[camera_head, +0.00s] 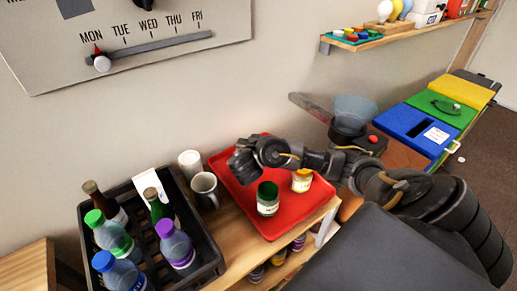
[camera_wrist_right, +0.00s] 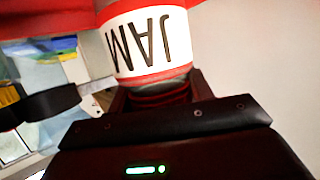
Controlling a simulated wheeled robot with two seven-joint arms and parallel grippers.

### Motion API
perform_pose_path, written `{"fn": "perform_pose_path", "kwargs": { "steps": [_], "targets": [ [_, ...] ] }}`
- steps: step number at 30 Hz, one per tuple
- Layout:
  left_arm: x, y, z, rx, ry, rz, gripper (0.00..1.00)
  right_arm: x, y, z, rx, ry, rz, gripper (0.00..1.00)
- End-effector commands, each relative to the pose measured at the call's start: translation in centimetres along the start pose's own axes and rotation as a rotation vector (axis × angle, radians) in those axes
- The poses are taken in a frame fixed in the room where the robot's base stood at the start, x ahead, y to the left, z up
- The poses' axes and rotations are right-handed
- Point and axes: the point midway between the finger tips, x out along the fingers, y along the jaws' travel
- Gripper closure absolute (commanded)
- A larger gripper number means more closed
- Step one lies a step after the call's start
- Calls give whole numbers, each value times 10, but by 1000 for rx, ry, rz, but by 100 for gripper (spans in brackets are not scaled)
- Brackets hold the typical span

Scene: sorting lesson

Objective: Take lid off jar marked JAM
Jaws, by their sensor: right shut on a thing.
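The jar marked JAM (camera_wrist_right: 148,40) shows in the right wrist view, upside down in that picture, with a white label, red bands and a clear glass end nearest my gripper. A dark red lid (camera_wrist_right: 160,97) sits between the fingers of my right gripper (camera_wrist_right: 155,105), which is shut on it. The lid lies right against the jar's end; I cannot tell whether it is loose. In the head view my right gripper (camera_head: 240,163) is over the back left of the red tray (camera_head: 287,217) and hides the JAM jar. My left gripper is not in view.
On the tray stand a green jar (camera_head: 268,199) and a yellow-topped jar (camera_head: 302,180), close to my right forearm. Left of the tray are two mugs (camera_head: 205,190) and a black crate (camera_head: 205,262) of bottles. Coloured bins (camera_head: 425,122) stand at right.

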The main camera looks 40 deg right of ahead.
Motion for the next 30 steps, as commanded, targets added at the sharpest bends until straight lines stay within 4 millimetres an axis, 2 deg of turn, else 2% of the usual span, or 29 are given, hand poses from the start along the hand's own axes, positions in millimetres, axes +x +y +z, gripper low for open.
{"fn": "perform_pose_path", "kwargs": {
  "steps": [1,6,12,20,21,26,30],
  "targets": [
    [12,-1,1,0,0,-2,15,7,3,12,-1,-1,5,100],
    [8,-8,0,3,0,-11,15,15,12,28,4,0,18,100],
    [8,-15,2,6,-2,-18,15,16,13,31,6,0,18,100],
    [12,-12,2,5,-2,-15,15,18,14,34,6,0,19,100],
    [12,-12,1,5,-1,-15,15,18,14,34,6,0,19,48],
    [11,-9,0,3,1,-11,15,17,14,33,6,0,19,27],
    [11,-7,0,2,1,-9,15,17,14,33,6,0,19,27]
  ]
}}
